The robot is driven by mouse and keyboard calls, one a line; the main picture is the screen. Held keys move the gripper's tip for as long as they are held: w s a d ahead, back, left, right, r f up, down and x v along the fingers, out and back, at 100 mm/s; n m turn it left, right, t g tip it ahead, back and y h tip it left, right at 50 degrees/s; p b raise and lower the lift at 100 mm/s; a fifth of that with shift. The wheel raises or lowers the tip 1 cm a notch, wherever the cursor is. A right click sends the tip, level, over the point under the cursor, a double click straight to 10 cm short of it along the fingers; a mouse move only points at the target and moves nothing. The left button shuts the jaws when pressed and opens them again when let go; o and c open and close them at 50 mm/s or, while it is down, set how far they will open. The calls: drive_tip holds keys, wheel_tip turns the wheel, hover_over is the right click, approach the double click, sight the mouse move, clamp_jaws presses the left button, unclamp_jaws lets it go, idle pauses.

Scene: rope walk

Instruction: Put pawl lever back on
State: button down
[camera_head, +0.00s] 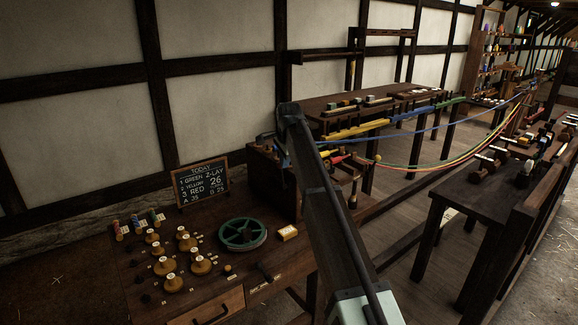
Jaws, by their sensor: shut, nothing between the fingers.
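My arm (335,215) rises from the lower right to an elbow in the middle of the view. My gripper is not visible; the arm seems to hide it. I cannot pick out the pawl lever with certainty. A small dark lever-like piece (265,272) sits at the front edge of the near bench (215,280). A green spoked wheel (243,234) lies on that bench. A dark wooden machine housing (270,185) stands behind it, partly covered by my arm.
Colored ropes (440,163) stretch from the housing to the far right. A dark table (490,200) stands at right.

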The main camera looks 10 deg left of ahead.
drive_tip(key=shift+w+a+r+g+h, duration=0.1)
drive_tip(key=shift+w+a+g+h, duration=0.2)
drive_tip(key=shift+w+a, duration=0.4)
drive_tip(key=s+d+v, duration=0.1)
drive_tip(key=v, duration=1.2)
drive_tip(key=shift+s+f, duration=0.3)
drive_tip(key=shift+f, duration=0.05)
drive_tip(key=shift+d, duration=0.1)
